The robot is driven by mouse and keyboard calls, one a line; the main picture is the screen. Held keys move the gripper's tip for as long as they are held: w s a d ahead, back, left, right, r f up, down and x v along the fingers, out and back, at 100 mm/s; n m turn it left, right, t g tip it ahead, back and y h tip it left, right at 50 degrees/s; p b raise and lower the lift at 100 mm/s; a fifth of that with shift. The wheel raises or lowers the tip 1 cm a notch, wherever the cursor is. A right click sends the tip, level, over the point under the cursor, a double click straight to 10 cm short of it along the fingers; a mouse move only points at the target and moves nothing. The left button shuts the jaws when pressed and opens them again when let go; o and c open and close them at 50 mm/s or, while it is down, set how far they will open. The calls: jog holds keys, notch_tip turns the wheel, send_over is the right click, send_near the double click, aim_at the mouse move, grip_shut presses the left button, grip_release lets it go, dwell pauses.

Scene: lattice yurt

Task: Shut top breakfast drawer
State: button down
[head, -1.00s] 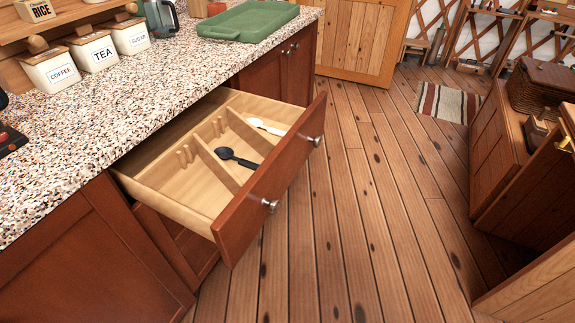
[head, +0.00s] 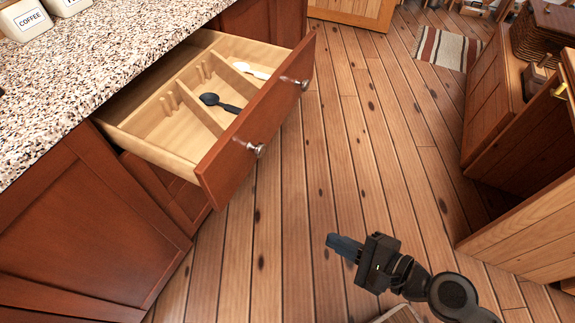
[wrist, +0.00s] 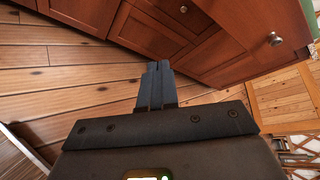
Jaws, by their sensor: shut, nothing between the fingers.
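The top drawer (head: 238,140) stands pulled open under the counter, with a dark red front and two metal knobs. Inside its light wood dividers lie a black spoon (head: 218,102) and a white utensil (head: 252,70). My gripper (head: 332,241) is shut and empty over the floor, to the right of and below the drawer front, apart from it. In the wrist view my gripper (wrist: 158,66) points toward red cabinet fronts with round knobs (wrist: 275,39). I cannot tell for sure which front there is the open drawer.
A speckled counter (head: 80,75) with canisters (head: 25,19) runs above the drawer. Wooden cabinets (head: 500,130) with a wicker basket (head: 545,35) stand at the right. Plank floor lies clear between, with a striped rug (head: 441,49) farther back.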

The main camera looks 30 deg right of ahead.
aim_at(140, 125)
jog(key=w+a+r+m+t+y, duration=0.2)
jog(key=w+r+m+y, duration=0.4)
jog(key=w, duration=0.4)
jog(key=shift+m+h, duration=0.5)
jog(key=shift+m, duration=0.1)
jog(key=p+x, duration=0.1)
jog(key=x, duration=1.2)
jog(key=shift+f, duration=0.2)
jog(key=shift+w, duration=0.1)
jog(key=shift+w+a, duration=0.25)
jog(key=b+x, duration=1.1)
jog(key=x, duration=1.9)
jog(key=shift+w, duration=0.2)
jog(key=shift+w+a+r+b, duration=0.1)
jog(key=shift+w+a+b, duration=0.3)
jog(key=shift+w, duration=0.1)
jog(key=shift+w+r, duration=0.1)
jog(key=shift+r, duration=0.2)
